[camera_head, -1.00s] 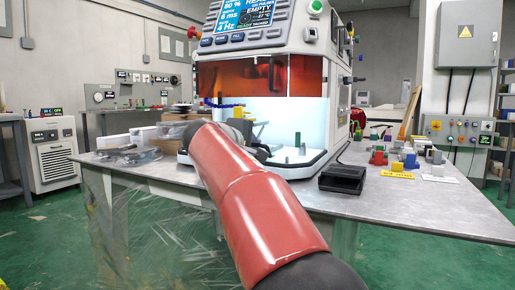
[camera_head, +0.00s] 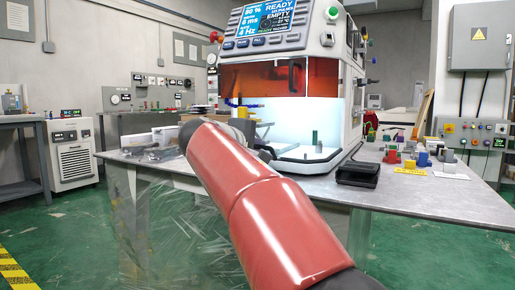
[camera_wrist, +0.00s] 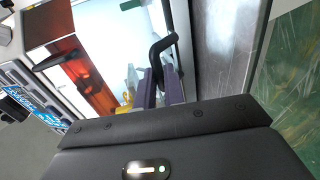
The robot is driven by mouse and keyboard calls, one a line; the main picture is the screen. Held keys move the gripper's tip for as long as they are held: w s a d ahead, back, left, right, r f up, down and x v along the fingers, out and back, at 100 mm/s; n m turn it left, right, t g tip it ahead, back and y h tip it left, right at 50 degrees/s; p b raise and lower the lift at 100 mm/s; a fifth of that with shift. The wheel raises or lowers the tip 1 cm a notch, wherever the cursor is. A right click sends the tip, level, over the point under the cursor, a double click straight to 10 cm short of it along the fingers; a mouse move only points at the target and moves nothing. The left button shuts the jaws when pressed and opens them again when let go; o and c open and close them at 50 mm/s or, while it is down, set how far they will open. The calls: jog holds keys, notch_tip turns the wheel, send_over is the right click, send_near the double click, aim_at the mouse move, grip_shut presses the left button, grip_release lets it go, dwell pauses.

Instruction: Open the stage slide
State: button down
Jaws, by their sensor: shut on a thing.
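The laser machine (camera_head: 285,38) stands on the metal table with its orange window (camera_head: 262,78) above a bright opening. A white stage with a dark rim (camera_head: 310,153) shows at the foot of the opening. A green post (camera_head: 315,139) stands on it. My gripper (camera_wrist: 162,84) shows in the wrist view, its purple fingers shut on a black bent handle (camera_wrist: 157,52). In the head view my red arm hides the fingers and the left part of the stage. How far the stage is out is hard to tell.
A black tray (camera_head: 357,174) lies on the table (camera_head: 215,180) right of the stage. Several small coloured blocks and fixtures (camera_head: 422,158) stand farther right. Clear wrap hangs at the table's front left. The green floor in front is open.

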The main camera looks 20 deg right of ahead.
jog(key=c, duration=1.5)
grip_release()
jog(key=v, duration=0.7)
jog(key=shift+s+a, duration=0.25)
jog(key=shift+a, duration=0.05)
jog(key=s+a+f+m+g+y+p, duration=0.1)
jog(key=s+f+m+y+p, duration=0.1)
jog(key=s+f, duration=0.5)
jog(key=s+a+f+m+g+y+p, duration=0.1)
jog(key=s+a+f+m+y+p, duration=0.1)
jog(key=s+f+y+p, duration=0.3)
jog(key=s+a+f+m+g+y+p, duration=0.2)
jog(key=s+f+m+y+p, duration=0.1)
jog(key=s+f, duration=0.8)
jog(key=shift+s+a+f+y+p, duration=0.1)
jog(key=shift+s+y+p, duration=0.4)
jog(key=shift+s, duration=0.45)
jog(key=shift+s+a+f+y+p, duration=0.1)
jog(key=shift+s+y+p, duration=0.15)
jog(key=shift+s+y, duration=0.55)
